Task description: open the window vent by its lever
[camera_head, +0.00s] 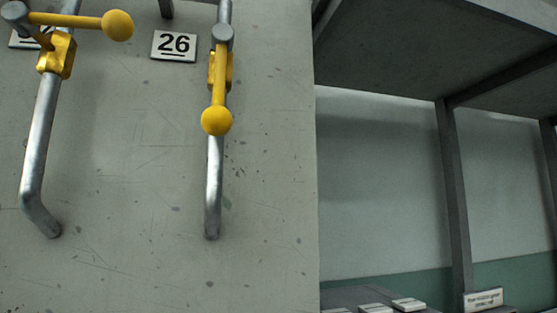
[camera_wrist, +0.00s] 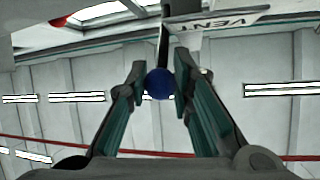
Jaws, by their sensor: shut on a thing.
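In the wrist view, my gripper (camera_wrist: 160,78) has its two green-and-dark fingers on either side of a blue ball knob (camera_wrist: 159,84) and is shut on it. A dark lever rod (camera_wrist: 163,48) runs up from the knob. A white plate marked VENT (camera_wrist: 225,24) is just above and to the right of the fingertips. A bright framed window opening (camera_wrist: 105,12) shows at the upper left; I cannot tell whether it is the vent. The head view shows neither my gripper nor the blue knob.
In the head view, a grey panel carries two yellow ball-ended levers (camera_head: 118,25) (camera_head: 216,120) on metal pipes, with a plate marked 26 (camera_head: 174,46). A dark shelf frame (camera_head: 453,190) stands at the right. Lit strip lamps (camera_wrist: 280,89) and a red line (camera_wrist: 60,143) lie behind my fingers.

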